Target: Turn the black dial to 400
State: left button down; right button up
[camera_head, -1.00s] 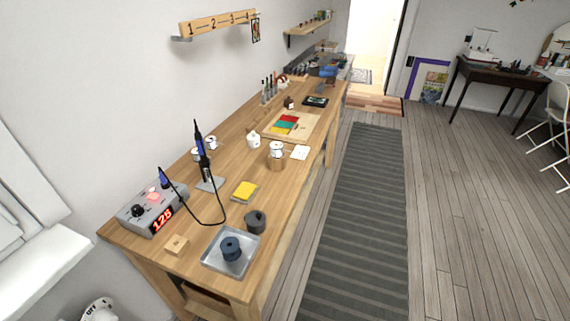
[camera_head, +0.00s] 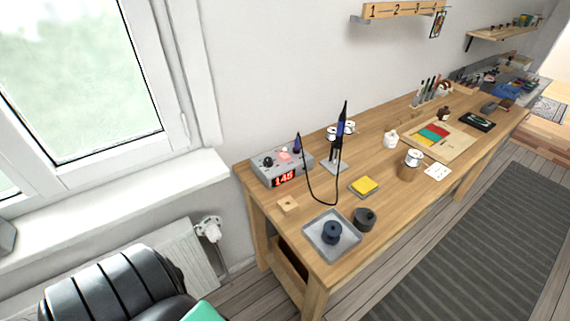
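The black dial (camera_head: 267,162) is a small round knob on top of a grey soldering station (camera_head: 297,169) at the left end of the wooden workbench. The station's red display (camera_head: 285,178) seems to read 145. A pink-red button or patch (camera_head: 285,156) sits beside the dial. Neither of my grippers is in view, and nothing touches the dial.
A soldering iron (camera_head: 341,124) stands in its holder behind a looping black cable. A metal tray (camera_head: 350,243) with a dark blue spool, a dark pot (camera_head: 364,219), a yellow sponge (camera_head: 364,186) and a wooden block (camera_head: 288,204) lie nearby. A window and sill (camera_head: 120,209) are left.

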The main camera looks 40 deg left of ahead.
aim_at(268, 162)
jog(key=u, duration=1.35)
